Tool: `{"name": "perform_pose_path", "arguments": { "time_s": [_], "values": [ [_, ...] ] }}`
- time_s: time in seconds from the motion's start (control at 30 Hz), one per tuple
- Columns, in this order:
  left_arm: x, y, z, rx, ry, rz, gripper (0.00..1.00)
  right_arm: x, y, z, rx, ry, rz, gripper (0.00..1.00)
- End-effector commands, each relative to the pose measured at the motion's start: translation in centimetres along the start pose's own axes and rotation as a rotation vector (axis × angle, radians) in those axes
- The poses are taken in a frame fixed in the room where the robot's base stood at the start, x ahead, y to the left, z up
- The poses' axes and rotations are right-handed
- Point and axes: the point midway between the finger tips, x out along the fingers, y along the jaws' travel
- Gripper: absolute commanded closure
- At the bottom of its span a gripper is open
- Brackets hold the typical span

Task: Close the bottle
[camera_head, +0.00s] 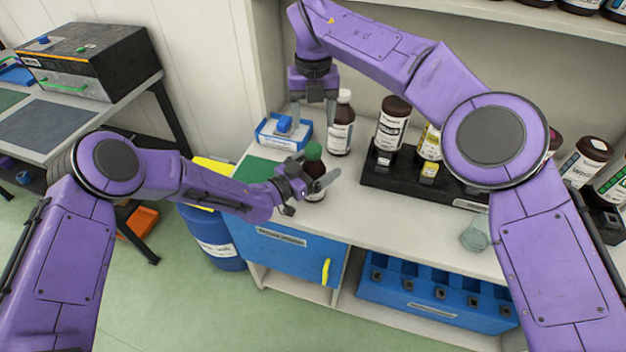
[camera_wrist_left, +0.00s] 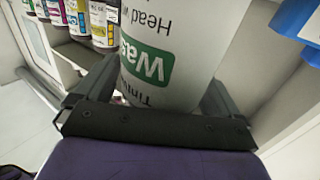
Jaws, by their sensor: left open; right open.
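A brown bottle (camera_head: 316,194) with a green cap (camera_head: 313,151) on top stands upright on the white counter. How tight the cap sits, I cannot tell. My left gripper (camera_head: 318,184) is open around this bottle from the left, below the cap. In the left wrist view the bottle's white label with a green band (camera_wrist_left: 150,60) shows upside down between the fingers; contact is unclear. My right gripper (camera_head: 313,108) is open and empty, pointing down, above and behind the capped bottle, near the small blue-and-white tray.
A blue-and-white tray (camera_head: 267,133) with a blue object stands behind the left gripper. A brown bottle with a white cap (camera_head: 341,128) stands close to the right gripper. A black rack (camera_head: 376,180) with several bottles is to the right. A glass jar (camera_head: 474,235) stands near the front edge.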

Motion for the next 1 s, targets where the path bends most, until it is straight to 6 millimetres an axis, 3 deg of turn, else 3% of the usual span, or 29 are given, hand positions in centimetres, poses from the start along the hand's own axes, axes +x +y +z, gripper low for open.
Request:
{"name": "perform_pose_path", "arguments": {
  "time_s": [0.27, 0.37, 0.57, 0.6, 0.77, 1.0],
  "values": [
    [0.20, 0.01, -0.01, -0.001, 0.000, 0.000, 0.03, 0.00, -0.01, 0.00, 0.000, 0.000, 0.000, 0.35],
    [0.19, 0.00, -0.01, 0.000, 0.000, 0.000, 0.29, 0.00, -0.01, 0.00, 0.000, 0.000, 0.000, 0.35],
    [0.17, -0.01, -0.01, 0.000, 0.000, 0.000, 0.95, 0.00, -0.01, 0.00, 0.000, 0.000, 0.000, 0.35],
    [0.17, -0.01, -0.01, 0.000, 0.000, 0.000, 1.00, 0.00, -0.01, 0.00, -0.007, 0.000, 0.000, 0.35],
    [0.16, -0.02, -0.01, 0.000, 0.000, 0.000, 1.00, 0.00, 0.00, 0.00, -0.203, 0.000, 0.000, 0.35],
    [0.15, -0.02, 0.00, 0.000, 0.000, 0.000, 1.00, 0.01, 0.01, 0.00, -0.928, 0.000, 0.000, 0.35]
  ]
}}
